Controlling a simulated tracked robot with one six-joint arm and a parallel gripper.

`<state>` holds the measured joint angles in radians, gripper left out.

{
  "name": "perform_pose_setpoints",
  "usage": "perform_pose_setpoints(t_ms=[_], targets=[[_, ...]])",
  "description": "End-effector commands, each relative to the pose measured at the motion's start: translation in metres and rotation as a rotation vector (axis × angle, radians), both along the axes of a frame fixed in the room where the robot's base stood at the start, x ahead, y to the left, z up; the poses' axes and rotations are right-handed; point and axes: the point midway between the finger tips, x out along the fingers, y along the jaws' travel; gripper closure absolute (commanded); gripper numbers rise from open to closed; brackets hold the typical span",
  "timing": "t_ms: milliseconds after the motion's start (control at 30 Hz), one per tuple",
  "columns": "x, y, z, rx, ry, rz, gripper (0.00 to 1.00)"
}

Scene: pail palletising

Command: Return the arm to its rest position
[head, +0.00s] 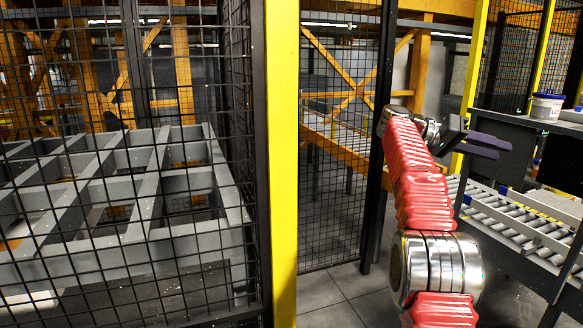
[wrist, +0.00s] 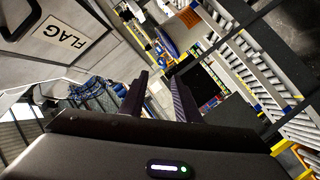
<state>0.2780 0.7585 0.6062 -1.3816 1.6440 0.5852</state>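My arm, in a red ribbed cover with metal joints, rises from the lower right of the head view and reaches up and away. My gripper (head: 492,146) is at its end, pointing right, in front of the conveyor area. In the wrist view, the two dark fingers of my gripper (wrist: 158,98) stand apart with nothing between them. The gripper is open and empty.
A white pail (head: 546,107) stands on a dark shelf at the right. A roller conveyor (head: 520,228) runs below it. A yellow post (head: 283,150) and mesh fence stand left of my arm, with a grey frame (head: 150,235) behind. A FLAG sign (wrist: 67,35) shows in the wrist view.

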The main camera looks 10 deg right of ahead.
Motion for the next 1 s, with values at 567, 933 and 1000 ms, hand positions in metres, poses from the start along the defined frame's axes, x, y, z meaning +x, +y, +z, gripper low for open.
perform_pose_setpoints(t_ms=[567,933,1000], targets=[[0.011,0.079,-0.117,0.482,0.242,0.443,0.71],[-0.032,0.166,-0.174,0.728,0.276,0.680,0.71],[-0.043,0.183,-0.182,0.767,0.273,0.717,0.71]])
